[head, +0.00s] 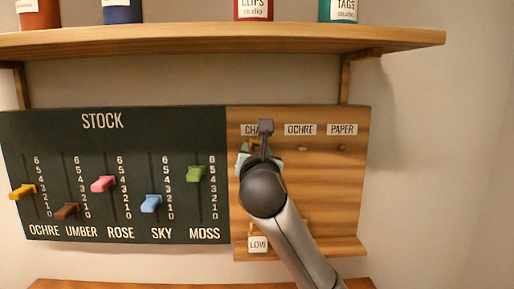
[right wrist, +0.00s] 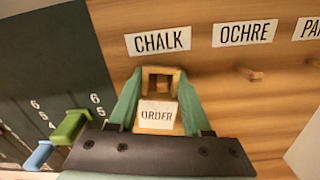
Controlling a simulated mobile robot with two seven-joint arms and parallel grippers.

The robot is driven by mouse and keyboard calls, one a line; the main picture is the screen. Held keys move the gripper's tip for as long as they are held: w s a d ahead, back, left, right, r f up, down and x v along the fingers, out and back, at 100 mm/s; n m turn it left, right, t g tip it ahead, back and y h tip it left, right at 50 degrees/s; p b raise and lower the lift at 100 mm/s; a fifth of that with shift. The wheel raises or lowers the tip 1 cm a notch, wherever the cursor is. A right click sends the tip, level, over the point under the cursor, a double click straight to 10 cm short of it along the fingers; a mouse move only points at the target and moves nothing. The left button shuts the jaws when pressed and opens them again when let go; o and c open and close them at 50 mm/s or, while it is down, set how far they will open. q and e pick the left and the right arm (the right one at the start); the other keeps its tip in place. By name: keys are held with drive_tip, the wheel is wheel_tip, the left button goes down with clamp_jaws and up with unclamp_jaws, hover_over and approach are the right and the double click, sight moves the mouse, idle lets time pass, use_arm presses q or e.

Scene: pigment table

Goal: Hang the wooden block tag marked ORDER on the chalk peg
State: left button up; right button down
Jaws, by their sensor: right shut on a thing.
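In the right wrist view the ORDER tag (right wrist: 157,115), a wooden block with a white label and a square opening at its top, is between the green fingers of my right gripper (right wrist: 158,108). The gripper is shut on it. The tag is directly below the CHALK label (right wrist: 159,41), close to the board. The chalk peg is hidden or not distinct, so I cannot tell whether it is in the opening. In the head view my right gripper (head: 260,158) and arm cover the tag and part of the CHALK label (head: 251,130). My left gripper is not in view.
Ochre peg (right wrist: 250,73) and paper peg (head: 343,148) are bare. A LOW tag (head: 258,244) is at the wooden board's (head: 330,200) lower left. The dark STOCK board (head: 150,130) with protruding coloured sliders is left. A shelf (head: 220,40) with containers is above.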

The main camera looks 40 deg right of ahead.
drive_tip(key=shift+w+d+f, duration=0.15)
drive_tip(key=shift+d+f, duration=0.05)
drive_tip(key=shift+f, duration=0.05)
